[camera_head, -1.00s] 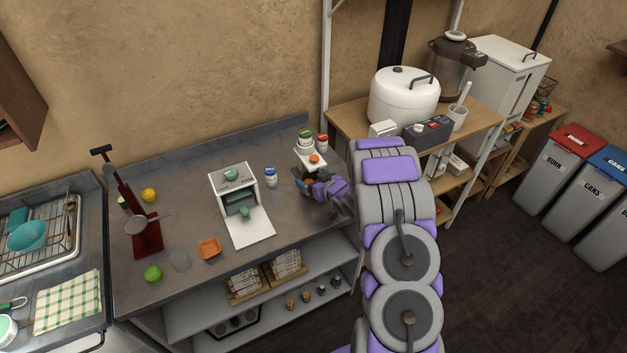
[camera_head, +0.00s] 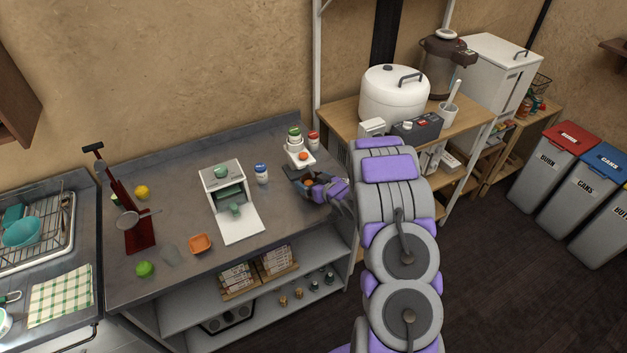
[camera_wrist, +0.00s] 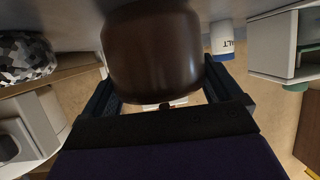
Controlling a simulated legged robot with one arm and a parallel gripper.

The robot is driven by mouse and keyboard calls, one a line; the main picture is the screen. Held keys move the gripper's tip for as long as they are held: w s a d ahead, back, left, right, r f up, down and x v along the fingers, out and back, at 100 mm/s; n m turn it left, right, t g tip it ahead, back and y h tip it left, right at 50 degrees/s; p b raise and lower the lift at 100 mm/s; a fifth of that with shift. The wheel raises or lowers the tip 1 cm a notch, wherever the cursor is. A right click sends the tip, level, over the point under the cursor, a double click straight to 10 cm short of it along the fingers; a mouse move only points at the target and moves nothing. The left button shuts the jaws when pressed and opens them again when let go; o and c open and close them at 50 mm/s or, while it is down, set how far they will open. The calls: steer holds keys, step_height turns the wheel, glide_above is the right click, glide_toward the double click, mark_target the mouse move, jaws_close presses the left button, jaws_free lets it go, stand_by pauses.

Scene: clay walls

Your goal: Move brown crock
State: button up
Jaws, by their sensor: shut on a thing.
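The brown crock (camera_wrist: 152,52) fills the upper middle of the wrist view, dark, rounded and glossy. My gripper (camera_wrist: 165,100) is shut on it, with one finger on each side. In the head view my gripper (camera_head: 312,186) is at the right end of the grey counter, just in front of a white stand. There the crock is mostly hidden by the fingers, and I cannot tell whether it touches the counter.
The white stand (camera_head: 300,157) holds jars and an orange item. A salt shaker (camera_head: 262,174) and a white open-fronted box (camera_head: 222,187) are to the left. The counter's front middle is fairly clear.

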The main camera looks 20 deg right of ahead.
steer(key=shift+s+d+f, duration=0.1)
steer(key=shift+s+d, duration=0.2)
steer(key=shift+s, duration=0.1)
steer(key=shift+a, duration=0.2)
steer(key=o, duration=1.2)
steer(key=shift+w+a, duration=0.1)
steer(key=shift+a, duration=0.15)
steer(key=shift+s+d, duration=0.3)
steer(key=p+v, duration=0.3)
steer(key=v, duration=1.3)
steer(key=shift+s+a+r, duration=0.1)
steer(key=shift+s+r, duration=0.15)
steer(key=shift+s, duration=0.05)
